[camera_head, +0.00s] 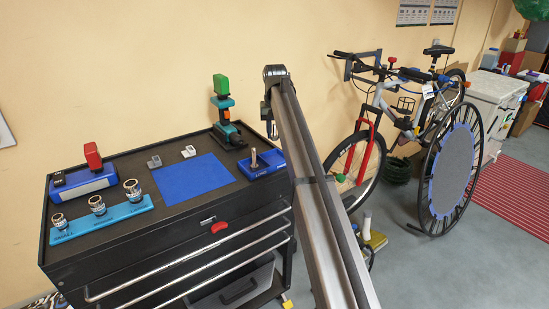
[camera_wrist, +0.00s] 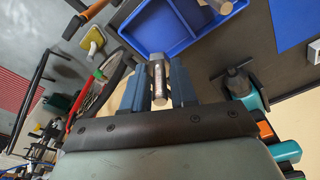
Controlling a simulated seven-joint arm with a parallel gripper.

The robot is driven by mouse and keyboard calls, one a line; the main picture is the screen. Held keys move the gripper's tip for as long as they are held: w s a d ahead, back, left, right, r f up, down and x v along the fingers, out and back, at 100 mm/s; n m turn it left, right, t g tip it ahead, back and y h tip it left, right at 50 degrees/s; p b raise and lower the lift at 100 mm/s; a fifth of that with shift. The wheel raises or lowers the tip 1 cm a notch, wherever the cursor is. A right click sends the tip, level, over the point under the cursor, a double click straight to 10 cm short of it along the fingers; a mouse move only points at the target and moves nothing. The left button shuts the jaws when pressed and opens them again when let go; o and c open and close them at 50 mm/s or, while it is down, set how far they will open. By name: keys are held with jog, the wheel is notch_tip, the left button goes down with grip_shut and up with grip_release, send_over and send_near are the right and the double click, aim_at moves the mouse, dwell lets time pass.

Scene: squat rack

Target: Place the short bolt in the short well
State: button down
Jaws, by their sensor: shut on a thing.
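My gripper (camera_wrist: 158,76) is shut on a silver metal bolt (camera_wrist: 160,92), taken as the short bolt, between its two blue-grey fingers in the wrist view. A blue tray (camera_wrist: 189,45) lies beyond the fingertips, with at least two compartments. One compartment, taken as the short well (camera_wrist: 143,27), looks empty, though the gripper partly hides it. Another metal bolt (camera_wrist: 217,5) is in the other compartment. In the head view the tray (camera_head: 275,165) sits at the cart's right edge, with that bolt (camera_head: 254,158) standing in it. My arm hides most of the gripper there.
The black cart top also holds a blue mat (camera_head: 193,180), a cyan rail (camera_head: 105,221) with three sockets, a blue block with a red part (camera_head: 92,156), two small grey pieces and a green-and-orange tool stand (camera_head: 224,110) behind the tray. A bicycle (camera_head: 390,115) stands right.

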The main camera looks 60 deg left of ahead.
aim_at(275, 136)
notch_tip(275, 136, down, 9)
dwell(0.5)
jog(key=shift+f, duration=0.2)
jog(key=c, duration=1.2)
grip_release()
jog(key=shift+o, duration=0.2)
jog(key=shift+r, duration=0.2)
jog(key=r, duration=0.8)
jog(key=d+r, duration=0.1)
jog(key=r, duration=0.3)
jog(key=shift+s+d, duration=0.1)
jog(key=shift+s, duration=0.25)
